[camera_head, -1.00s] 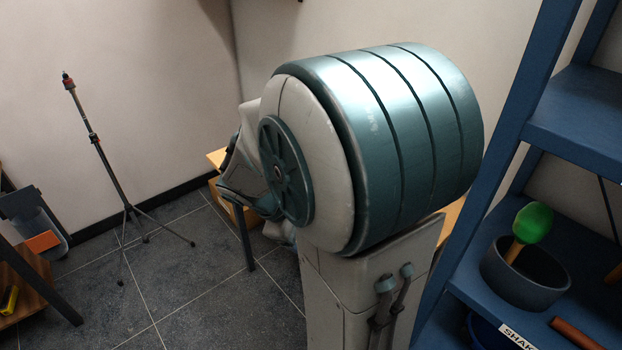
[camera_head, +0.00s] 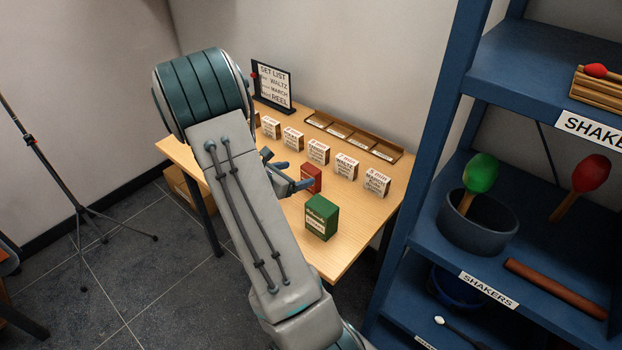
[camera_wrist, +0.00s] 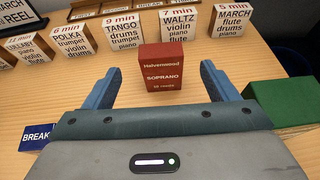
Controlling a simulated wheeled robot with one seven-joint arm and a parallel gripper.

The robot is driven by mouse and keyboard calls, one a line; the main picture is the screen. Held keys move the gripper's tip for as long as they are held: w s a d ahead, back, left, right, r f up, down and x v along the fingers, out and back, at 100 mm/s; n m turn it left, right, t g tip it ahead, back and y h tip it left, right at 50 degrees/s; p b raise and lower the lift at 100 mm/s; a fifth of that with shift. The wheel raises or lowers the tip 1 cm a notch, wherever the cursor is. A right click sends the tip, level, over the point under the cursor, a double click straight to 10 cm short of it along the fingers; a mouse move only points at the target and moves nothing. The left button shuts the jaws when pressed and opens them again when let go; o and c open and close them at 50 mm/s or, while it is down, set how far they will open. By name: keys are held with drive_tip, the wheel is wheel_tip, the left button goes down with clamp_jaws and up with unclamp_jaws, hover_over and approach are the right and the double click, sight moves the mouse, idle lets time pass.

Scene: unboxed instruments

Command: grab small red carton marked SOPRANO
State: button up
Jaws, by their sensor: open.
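The small red carton marked SOPRANO (camera_wrist: 163,68) stands upright on the wooden table, its labelled face toward my gripper in the wrist view. In the head view the red carton (camera_head: 312,178) shows partly, close to my fingers. My gripper (camera_wrist: 160,82) is open, with its two blue fingers apart. The carton is centred just ahead of and between the fingertips, not clasped. In the head view my gripper (camera_head: 290,178) is over the table, largely hidden behind my arm.
A green carton (camera_head: 321,217) stands to the right of my gripper. Several white cards with brown sides (camera_head: 318,151) stand in a row behind the red carton. Behind them lies a divided wooden tray (camera_head: 352,138) beside a set-list sign (camera_head: 272,84). A blue shelf (camera_head: 440,200) stands right of the table.

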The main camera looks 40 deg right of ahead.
sight(315, 169)
drive_tip(key=p+x, duration=0.1)
drive_tip(key=x, duration=0.8)
drive_tip(key=shift+d+f, duration=0.1)
drive_tip(key=shift+f, duration=0.1)
drive_tip(key=c, duration=1.1)
drive_tip(key=shift+o, duration=0.2)
drive_tip(key=shift+r, duration=0.15)
